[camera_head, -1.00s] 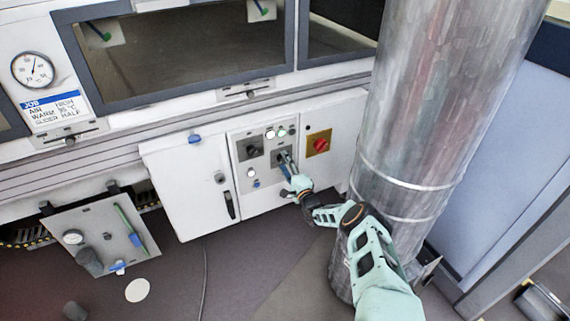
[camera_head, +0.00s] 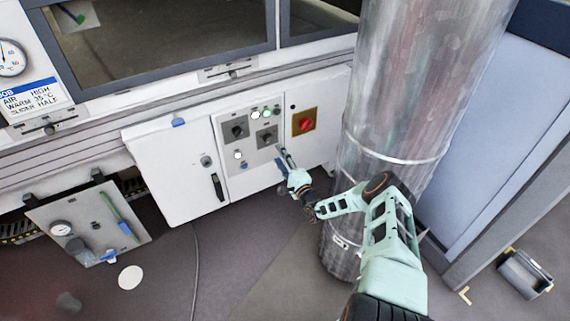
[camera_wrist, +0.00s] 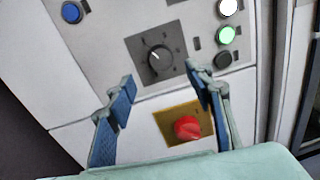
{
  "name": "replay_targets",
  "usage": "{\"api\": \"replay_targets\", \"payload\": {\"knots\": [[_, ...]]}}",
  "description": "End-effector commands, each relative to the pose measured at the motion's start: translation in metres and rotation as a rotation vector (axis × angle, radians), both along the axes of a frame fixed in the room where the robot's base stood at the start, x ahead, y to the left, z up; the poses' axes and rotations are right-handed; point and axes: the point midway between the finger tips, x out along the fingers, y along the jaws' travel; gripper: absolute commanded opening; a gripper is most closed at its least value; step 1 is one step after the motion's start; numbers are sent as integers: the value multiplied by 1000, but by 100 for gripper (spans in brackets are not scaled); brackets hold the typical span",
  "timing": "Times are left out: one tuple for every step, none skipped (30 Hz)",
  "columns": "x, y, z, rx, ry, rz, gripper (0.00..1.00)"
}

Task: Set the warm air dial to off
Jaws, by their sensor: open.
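Two black dials on grey plates sit on the cabinet's control panel: a left dial (camera_head: 239,131) and a right dial (camera_head: 267,138). I cannot read their labels, so I cannot tell which is the warm air dial. The right dial also shows in the wrist view (camera_wrist: 158,58), with a white mark on its knob; the setting is not readable. My gripper (camera_head: 282,157) is just below the right dial, apart from it. In the wrist view my gripper (camera_wrist: 162,80) is open and empty, its blue-padded fingers spread either side of the dial's lower edge in the picture.
A red knob on a yellow plate (camera_head: 304,122) is right of the dials. Green (camera_head: 266,113) and white lamps sit above them, a blue button (camera_head: 243,165) below. A job card (camera_head: 33,97) is at left.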

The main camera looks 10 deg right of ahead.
Motion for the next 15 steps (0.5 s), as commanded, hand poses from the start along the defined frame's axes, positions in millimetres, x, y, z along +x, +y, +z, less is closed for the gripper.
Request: {"api": "replay_targets", "payload": {"knots": [[-7,-3,0,2,2,-1,48],[-11,-4,0,1,1,-2,48],[-16,-6,0,1,0,-1,48],[-20,-6,-1,1,0,-1,48],[-23,-8,-1,1,0,-1,48],[-27,-9,-1,0,0,-1,48],[-29,-9,-2,0,1,0,48],[-31,-9,-2,-1,0,0,48],[-34,-10,-2,-1,0,-1,48],[-35,-10,-2,0,-1,-1,48],[-36,-11,-2,0,-1,-1,48],[-37,-11,-2,0,-1,-1,48],[-37,-11,-2,0,-1,-1,48],[-37,-11,-2,0,-1,-1,48],[-37,-11,-2,0,-1,-1,48]]}}
